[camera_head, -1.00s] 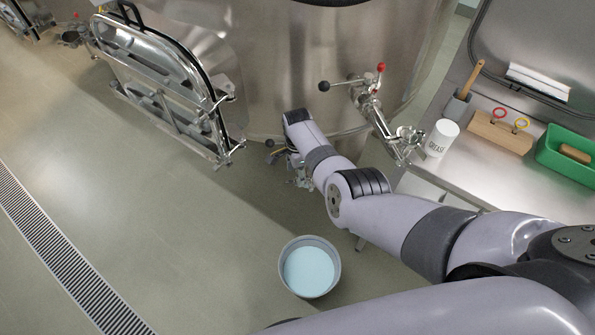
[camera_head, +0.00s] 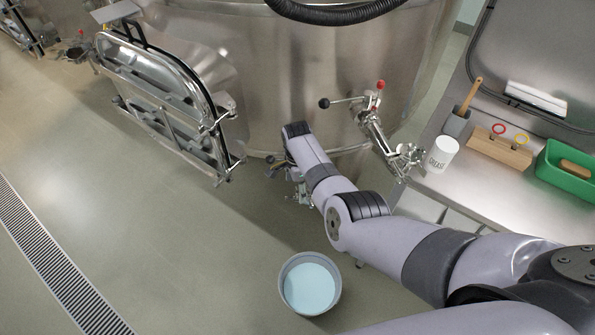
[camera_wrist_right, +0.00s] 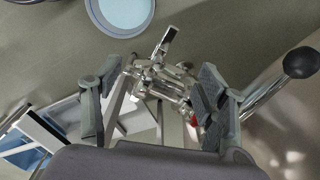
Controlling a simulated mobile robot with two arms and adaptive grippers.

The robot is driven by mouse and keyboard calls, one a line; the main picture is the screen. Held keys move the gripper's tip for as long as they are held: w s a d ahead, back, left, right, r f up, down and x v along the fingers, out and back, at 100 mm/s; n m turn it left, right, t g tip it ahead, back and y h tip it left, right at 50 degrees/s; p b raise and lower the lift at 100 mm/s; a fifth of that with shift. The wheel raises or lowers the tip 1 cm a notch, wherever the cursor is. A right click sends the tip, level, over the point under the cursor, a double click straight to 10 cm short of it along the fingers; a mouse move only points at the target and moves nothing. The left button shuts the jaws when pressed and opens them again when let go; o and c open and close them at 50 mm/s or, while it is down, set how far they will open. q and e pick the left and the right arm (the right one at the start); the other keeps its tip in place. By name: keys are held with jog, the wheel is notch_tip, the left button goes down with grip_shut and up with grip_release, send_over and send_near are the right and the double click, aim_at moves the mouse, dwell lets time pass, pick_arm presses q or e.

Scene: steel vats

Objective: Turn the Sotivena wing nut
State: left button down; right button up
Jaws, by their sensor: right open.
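My right gripper (camera_wrist_right: 160,78) is open, its grey padded fingers on either side of a chrome clamp fitting (camera_wrist_right: 160,85) in the right wrist view. A narrow metal piece (camera_wrist_right: 168,42), perhaps the wing nut, sticks up from that fitting; its exact shape is unclear. No finger visibly grips it. In the head view my right gripper (camera_head: 292,180) is low beside the vat, and my own wrist hides most of it and the fitting. My left gripper is not in view.
A black ball-ended lever (camera_wrist_right: 300,62) is close to the right finger. A steel vat (camera_head: 270,70) rises behind, with a chrome valve (camera_head: 372,130) at right. A bucket of pale blue liquid (camera_head: 310,287) stands below. A steel table (camera_head: 455,185) holds a white cup (camera_head: 440,154) and a green tray (camera_head: 562,178).

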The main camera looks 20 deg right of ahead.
notch_tip(320, 180, up, 11)
jog(key=shift+f, duration=0.15)
dwell(0.6)
